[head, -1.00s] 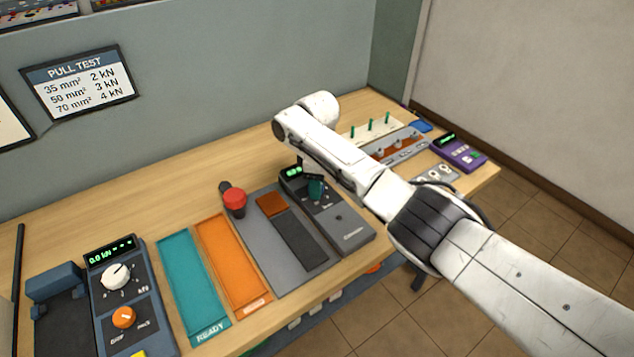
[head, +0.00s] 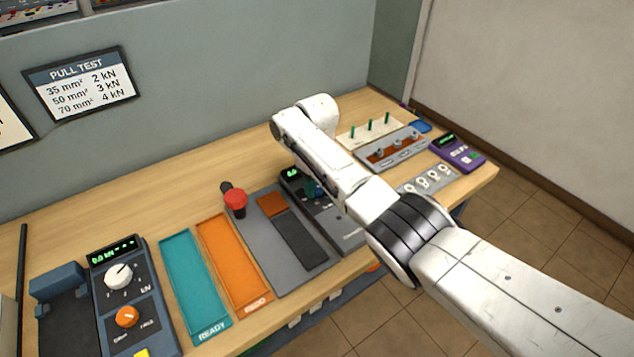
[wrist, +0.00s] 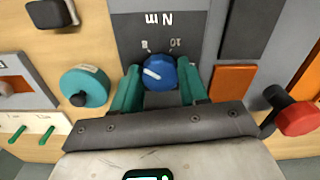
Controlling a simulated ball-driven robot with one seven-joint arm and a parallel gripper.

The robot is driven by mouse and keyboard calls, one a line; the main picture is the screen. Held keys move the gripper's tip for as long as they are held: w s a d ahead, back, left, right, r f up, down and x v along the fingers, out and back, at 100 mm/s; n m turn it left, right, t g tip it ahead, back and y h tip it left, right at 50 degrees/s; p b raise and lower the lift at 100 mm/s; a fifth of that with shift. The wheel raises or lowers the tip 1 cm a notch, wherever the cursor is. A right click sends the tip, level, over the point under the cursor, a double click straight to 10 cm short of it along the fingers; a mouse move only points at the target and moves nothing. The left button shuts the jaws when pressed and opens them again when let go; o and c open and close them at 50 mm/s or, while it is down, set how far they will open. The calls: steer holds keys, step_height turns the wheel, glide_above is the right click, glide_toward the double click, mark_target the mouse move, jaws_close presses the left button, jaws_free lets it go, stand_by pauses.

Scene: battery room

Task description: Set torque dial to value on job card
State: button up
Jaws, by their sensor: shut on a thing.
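The torque unit (head: 345,238) is a dark box on the bench, largely behind my arm. Its blue dial (wrist: 160,72) has a white pointer line and shows upside down in the wrist view. The dial sits below an "N m" label, with 8 and 10 marked near it. My gripper (wrist: 160,88) has its green fingers on both sides of the dial, shut on it. The unit's small green display (head: 291,173) is too small to read. I see no job card that I can identify.
A pull-test unit (head: 147,312) stands at the left, with teal (head: 180,262) and orange (head: 224,245) trays beside it. A red-capped tool (head: 235,200) stands near the grey fixture. A purple device (head: 458,152) is at the right. A PULL TEST sign (head: 82,85) hangs on the wall.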

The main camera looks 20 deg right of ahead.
mark_target(316, 187)
steer(key=shift+a+r+m, duration=0.1)
steer(key=shift+m, duration=2.1)
steer(key=shift+w, duration=0.1)
steer(key=o, duration=1.1)
steer(key=shift+c, duration=0.2)
step_height(316, 187, up, 11)
steer(key=shift+f, duration=0.2)
